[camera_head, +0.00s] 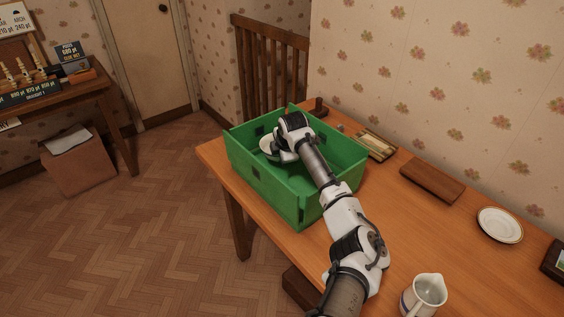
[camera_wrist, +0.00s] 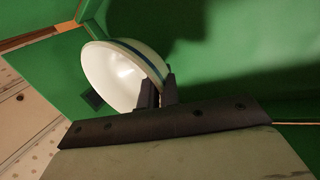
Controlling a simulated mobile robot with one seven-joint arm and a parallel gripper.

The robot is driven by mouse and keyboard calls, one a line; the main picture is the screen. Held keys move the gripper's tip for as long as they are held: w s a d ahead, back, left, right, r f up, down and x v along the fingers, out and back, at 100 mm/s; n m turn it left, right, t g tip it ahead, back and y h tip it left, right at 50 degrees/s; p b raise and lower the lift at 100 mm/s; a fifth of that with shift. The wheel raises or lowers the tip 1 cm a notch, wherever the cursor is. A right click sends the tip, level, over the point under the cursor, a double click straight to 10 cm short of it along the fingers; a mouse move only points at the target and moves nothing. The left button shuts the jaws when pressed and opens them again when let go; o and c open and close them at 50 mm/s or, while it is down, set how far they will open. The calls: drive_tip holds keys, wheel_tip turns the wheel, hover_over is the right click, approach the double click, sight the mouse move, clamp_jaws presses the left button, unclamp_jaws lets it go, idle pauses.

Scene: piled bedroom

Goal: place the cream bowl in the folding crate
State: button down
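The green folding crate (camera_head: 275,194) stands open on the wooden table. The cream bowl (camera_head: 268,145) is inside the crate's walls, partly hidden behind my gripper (camera_head: 286,154). In the wrist view the cream bowl (camera_wrist: 122,75) has a dark band near its rim and is tilted, with its inside towards the camera. My gripper's fingers (camera_wrist: 158,92) are closed at the bowl's rim, one on each side of the wall. Green crate surfaces (camera_wrist: 240,50) surround the bowl. I cannot tell whether the bowl touches the crate floor.
On the table (camera_head: 400,220) are a brown wooden block (camera_head: 431,181), a white plate (camera_head: 499,225), a pitcher (camera_head: 424,294) and a small tray (camera_head: 376,145). A slatted wooden railing (camera_head: 270,65) stands behind the crate. The tabletop right of the crate has free room.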

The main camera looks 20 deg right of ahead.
wheel_tip(320, 180, down, 4)
drive_tip(key=shift+r+p, duration=0.1)
drive_tip(key=shift+p, duration=0.4)
drive_tip(key=c, duration=1.6)
unclamp_jaws()
drive_tip(key=shift+s+r, duration=0.1)
drive_tip(key=b+v, duration=0.3)
drive_tip(key=v, duration=0.9)
